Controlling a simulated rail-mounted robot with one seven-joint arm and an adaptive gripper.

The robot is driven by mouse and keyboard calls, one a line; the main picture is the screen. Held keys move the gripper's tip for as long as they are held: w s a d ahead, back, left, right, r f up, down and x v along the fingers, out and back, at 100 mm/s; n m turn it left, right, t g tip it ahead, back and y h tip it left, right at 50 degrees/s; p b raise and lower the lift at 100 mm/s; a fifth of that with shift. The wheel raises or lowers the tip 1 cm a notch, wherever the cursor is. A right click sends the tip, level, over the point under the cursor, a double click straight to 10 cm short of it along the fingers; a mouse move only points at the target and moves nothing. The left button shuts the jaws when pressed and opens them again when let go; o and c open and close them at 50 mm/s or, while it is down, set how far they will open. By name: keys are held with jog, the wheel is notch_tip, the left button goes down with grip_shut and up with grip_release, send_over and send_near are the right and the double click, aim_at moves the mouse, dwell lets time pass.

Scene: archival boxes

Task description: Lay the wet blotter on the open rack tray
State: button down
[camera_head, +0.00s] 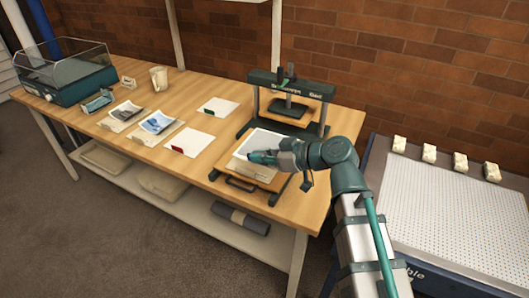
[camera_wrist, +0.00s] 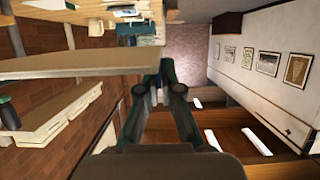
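A white sheet (camera_head: 264,142), which may be the blotter, lies on the wooden bed of a dark press on the table. My gripper (camera_head: 262,157) is low over this sheet, reaching in from the right. In the wrist view my gripper's fingers (camera_wrist: 160,92) are beside the pale edge of a board (camera_wrist: 75,72). The fingertips are partly hidden there, and I cannot tell whether anything is between them. I cannot make out an open rack tray for certain. Two more white sheets, one with a red tab (camera_head: 189,142) and one with a green tab (camera_head: 217,107), lie on the table.
The press's upright frame (camera_head: 322,118) stands behind the bed. A perforated white surface (camera_head: 455,210) with several small cream blocks along its back is at right, mostly clear. Photographs (camera_head: 157,123), a mug (camera_head: 159,78) and a clear-lidded teal box (camera_head: 67,85) are on the table's left.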

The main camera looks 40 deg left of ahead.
aim_at(263, 145)
jog(key=shift+w, duration=0.1)
jog(key=w+a+f, duration=0.1)
jog(key=w+a, duration=0.1)
jog(key=w+a+f+p, duration=0.1)
jog(key=w+a, duration=0.1)
jog(key=w+a+f, duration=0.2)
jog(key=w, duration=0.1)
jog(key=shift+a+p, duration=0.25)
jog(key=shift+p, duration=0.1)
jog(key=f, duration=0.1)
jog(key=w+a+f, duration=0.1)
jog(key=f, duration=0.1)
jog(key=w+a+f, duration=0.1)
jog(key=shift+w+a+f+p, duration=0.15)
jog(key=shift+w+f+p, duration=0.15)
jog(key=shift+p, duration=0.1)
jog(key=shift+w+a+f, duration=0.3)
jog(key=shift+f, duration=1.75)
jog(key=shift+f, duration=0.15)
jog(key=c, duration=1.3)
grip_release()
jog(key=shift+r+p, duration=0.2)
jog(key=shift+p, duration=0.7)
